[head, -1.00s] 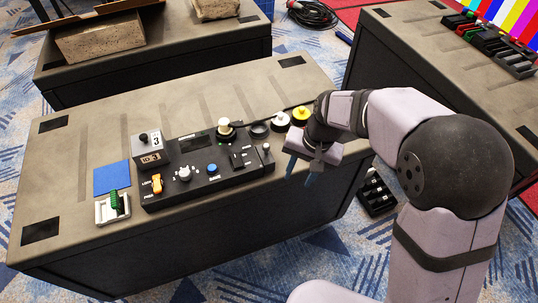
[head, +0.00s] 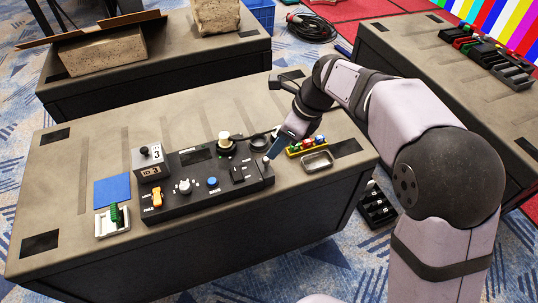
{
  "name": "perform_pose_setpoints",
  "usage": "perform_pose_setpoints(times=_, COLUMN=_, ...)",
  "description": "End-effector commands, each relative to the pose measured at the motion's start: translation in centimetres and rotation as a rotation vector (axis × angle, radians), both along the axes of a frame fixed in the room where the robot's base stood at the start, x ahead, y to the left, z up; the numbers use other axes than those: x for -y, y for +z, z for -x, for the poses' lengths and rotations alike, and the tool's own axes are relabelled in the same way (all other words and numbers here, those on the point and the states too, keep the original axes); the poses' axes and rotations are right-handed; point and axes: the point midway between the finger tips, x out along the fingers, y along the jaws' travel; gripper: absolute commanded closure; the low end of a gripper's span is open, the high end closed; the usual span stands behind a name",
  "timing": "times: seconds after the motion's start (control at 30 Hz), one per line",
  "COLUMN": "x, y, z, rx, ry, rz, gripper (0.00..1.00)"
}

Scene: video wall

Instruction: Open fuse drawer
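A long black control panel (head: 205,205) lies on the near grey bench. It carries an orange switch, a white knob, a blue button and a black square part (head: 238,173) near its right end. I cannot tell which part is the fuse drawer; the labels are too small to read. My gripper (head: 271,156) points down and left at the panel's right end. Its blue-grey finger is close to a small pale-tipped knob (head: 266,160); whether they touch is unclear. The fingers overlap in this view, so their opening is hidden.
A grey box marked 3 (head: 151,163) stands at the panel's back left. A blue pad (head: 112,190) and a white holder with a green part (head: 112,221) lie left. A yellow rack (head: 307,148) and a metal tray (head: 317,162) lie right of my gripper.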

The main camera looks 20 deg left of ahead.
Motion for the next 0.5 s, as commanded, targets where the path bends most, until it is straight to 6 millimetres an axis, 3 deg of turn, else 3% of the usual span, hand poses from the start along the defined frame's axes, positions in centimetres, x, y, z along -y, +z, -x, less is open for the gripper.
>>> perform_pose_setpoints(times=0.23, x=-0.4, y=-1.0, z=0.1, rx=-0.001, ry=0.002, rz=0.002, gripper=0.65)
perform_pose_setpoints(times=0.5, x=-1.7, y=-4.2, z=0.1, rx=-0.001, ry=0.002, rz=0.002, gripper=0.65)
